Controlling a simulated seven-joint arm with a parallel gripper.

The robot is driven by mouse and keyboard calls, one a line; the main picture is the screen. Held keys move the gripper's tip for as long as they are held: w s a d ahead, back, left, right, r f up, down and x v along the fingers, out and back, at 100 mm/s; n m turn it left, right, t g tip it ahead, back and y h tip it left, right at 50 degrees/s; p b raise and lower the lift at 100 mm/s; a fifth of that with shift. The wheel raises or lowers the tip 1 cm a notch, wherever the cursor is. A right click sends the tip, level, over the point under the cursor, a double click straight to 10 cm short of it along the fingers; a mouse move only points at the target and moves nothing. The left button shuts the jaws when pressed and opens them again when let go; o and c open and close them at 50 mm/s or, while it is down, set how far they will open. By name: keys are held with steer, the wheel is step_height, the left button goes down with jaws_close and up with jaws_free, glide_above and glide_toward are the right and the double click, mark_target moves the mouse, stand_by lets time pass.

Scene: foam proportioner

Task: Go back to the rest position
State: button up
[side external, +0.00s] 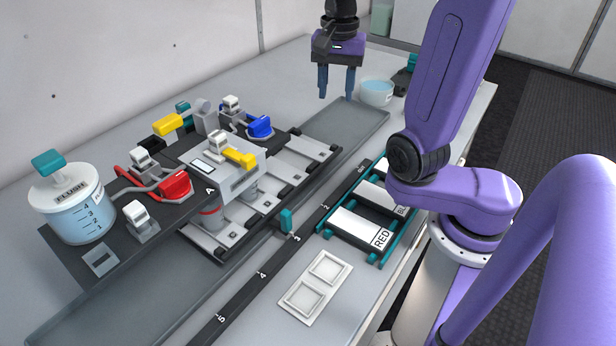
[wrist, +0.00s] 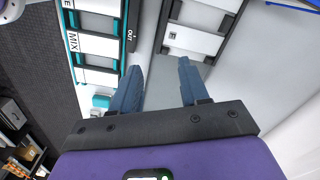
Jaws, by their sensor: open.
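My gripper (side external: 337,82) hangs in the air at the back of the table, above the far end of the grey track. Its two blue fingers are apart with nothing between them. In the wrist view my gripper (wrist: 162,85) also shows open and empty, with the table and rack parts below it.
The foam proportioner (side external: 220,170) with red, yellow and blue handles stands left of centre. A FLUSH jar (side external: 80,215) is at the left. A teal rack (side external: 345,228) with a RED plate, a white double tray (side external: 316,287) and a bowl of blue liquid (side external: 377,93) are nearby.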

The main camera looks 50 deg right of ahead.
steer(key=a+f+n, duration=0.3)
steer(key=a+n, duration=0.4)
steer(key=n, duration=0.4)
steer(key=s+a+f+n, duration=0.1)
steer(key=s+n, duration=0.6)
steer(key=s, duration=0.1)
steer(key=s+a+f+n, duration=0.1)
steer(key=s+f+n, duration=0.1)
steer(key=s+n, duration=0.6)
steer(key=shift+s+a, duration=0.35)
steer(key=shift+s, duration=0.25)
